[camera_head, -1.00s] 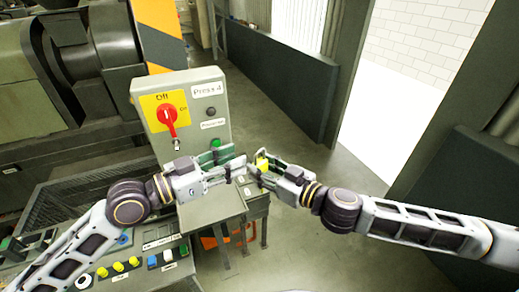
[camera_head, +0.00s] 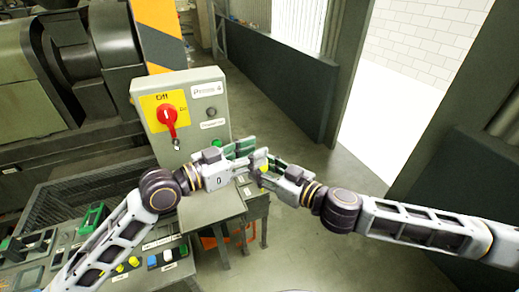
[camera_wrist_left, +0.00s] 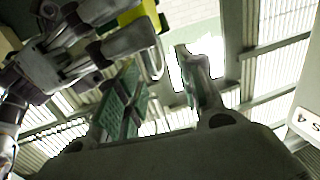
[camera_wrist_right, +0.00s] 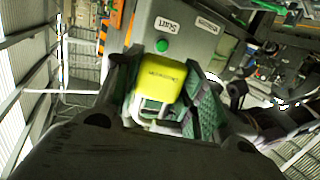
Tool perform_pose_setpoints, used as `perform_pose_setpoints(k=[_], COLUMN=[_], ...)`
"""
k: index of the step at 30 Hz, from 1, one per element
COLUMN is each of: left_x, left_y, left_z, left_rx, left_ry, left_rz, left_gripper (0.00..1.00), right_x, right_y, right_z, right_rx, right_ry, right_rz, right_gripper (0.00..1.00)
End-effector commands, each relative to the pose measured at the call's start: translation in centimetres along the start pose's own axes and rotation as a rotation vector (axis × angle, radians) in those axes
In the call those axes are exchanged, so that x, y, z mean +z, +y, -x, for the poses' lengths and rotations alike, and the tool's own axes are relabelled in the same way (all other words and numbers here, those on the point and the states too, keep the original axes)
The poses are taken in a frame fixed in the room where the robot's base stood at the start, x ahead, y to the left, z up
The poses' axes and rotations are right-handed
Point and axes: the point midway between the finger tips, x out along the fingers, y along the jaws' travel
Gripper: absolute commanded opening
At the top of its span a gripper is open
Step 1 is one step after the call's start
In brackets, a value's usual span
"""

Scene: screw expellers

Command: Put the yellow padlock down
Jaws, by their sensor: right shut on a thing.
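The yellow padlock (camera_wrist_right: 160,76) is in the jaws of my right gripper (camera_wrist_right: 165,92), which is shut on it, and its pale shackle shows below the body in the right wrist view. In the head view only a small part of the padlock (camera_head: 265,168) shows between the two grippers. My right gripper (camera_head: 270,170) holds it in the air near the small grey table. My left gripper (camera_head: 250,157) is open beside it. In the left wrist view the left gripper's (camera_wrist_left: 160,88) fingers stand apart and empty, with the padlock (camera_wrist_left: 132,14) and its shackle above them.
A grey switch box (camera_head: 207,106) with a red rotary switch (camera_head: 168,117) on a yellow plate stands behind the grippers. A small grey table (camera_head: 205,212) is below them. A button desk (camera_head: 145,262) is at the lower left. The floor (camera_head: 315,245) at right is clear.

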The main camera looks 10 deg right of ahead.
Motion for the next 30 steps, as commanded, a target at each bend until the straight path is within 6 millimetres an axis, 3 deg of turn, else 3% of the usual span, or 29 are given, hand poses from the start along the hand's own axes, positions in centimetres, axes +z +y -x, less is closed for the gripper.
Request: perform_pose_setpoints(k=[9, 24, 30], left_x=[0.0, 0.0, 0.0], left_y=[0.0, 0.1, 0.1], left_z=[-1.9, -2.5, -2.4], left_rx=[0.0, 0.001, 0.001], left_ry=[0.001, -0.001, -0.001], left_rz=[0.0, 0.0, 0.0], left_gripper=[0.37, 0.37, 0.11], right_x=[0.0, 0.0, 0.0], right_y=[0.0, 0.0, 0.0], right_z=[0.0, 0.0, 0.0], right_rx=[0.0, 0.0, 0.0], right_ry=[0.001, 0.001, 0.001], right_rz=[0.0, 0.0, 0.0], right_gripper=[0.2, 0.2, 0.2])
